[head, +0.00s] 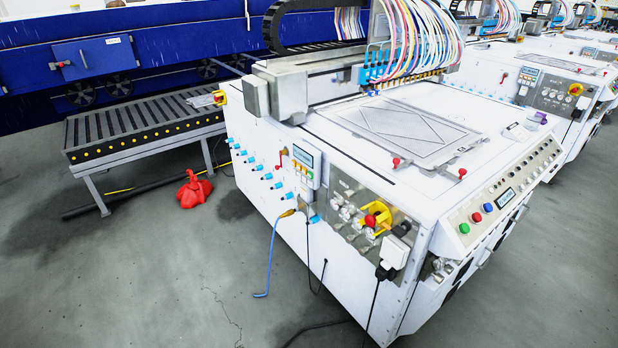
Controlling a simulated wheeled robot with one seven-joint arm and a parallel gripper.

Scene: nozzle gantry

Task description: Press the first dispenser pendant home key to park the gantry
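The nearest white dispenser machine (390,180) stands across the middle, with its gantry (300,90) over the left part of its top. A small white pendant (307,165) with a grey display and a few yellowish and green keys hangs on its left side panel. I take this as the first dispenser pendant; its key labels are too small to read, so I cannot tell which is the home key. A similar pendant (527,77) shows on the second machine behind. My gripper is not in view.
A roller conveyor (140,122) stands at the left before a blue machine (70,65). A red object (194,190) lies on the floor. A blue hose (270,258) and black cables hang from the near machine to the floor. The grey floor (140,280) at front left is mostly clear.

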